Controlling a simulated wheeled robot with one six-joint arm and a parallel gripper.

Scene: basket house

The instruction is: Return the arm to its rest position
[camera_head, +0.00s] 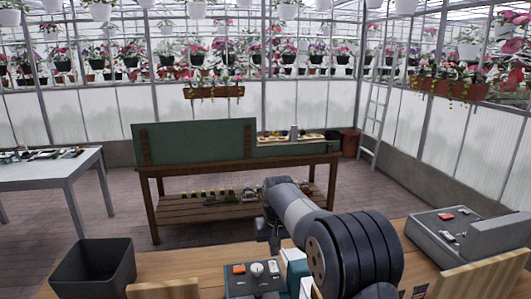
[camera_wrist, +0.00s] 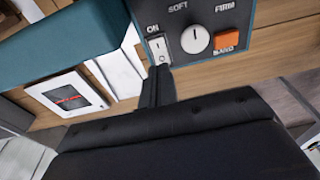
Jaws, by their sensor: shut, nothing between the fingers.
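My gripper (camera_wrist: 157,78) is shut and empty in the wrist view. Its fingertips are at the lower edge of a white rocker switch (camera_wrist: 161,48) marked ON; I cannot tell whether they touch it. The switch sits on a dark control panel (camera_wrist: 207,14) with a round white knob (camera_wrist: 196,39) and an orange button (camera_wrist: 226,40). In the head view my arm (camera_head: 300,212) reaches forward over the wooden bench, and its dark end (camera_head: 270,238) hangs down just behind the panel (camera_head: 255,284).
A black bin (camera_head: 95,268) stands left on the wooden bench, and a grey device (camera_head: 470,235) with a red button stands right. Beyond are a green-backed wooden workbench (camera_head: 195,142) and a white table (camera_head: 45,172). Open brick floor lies between.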

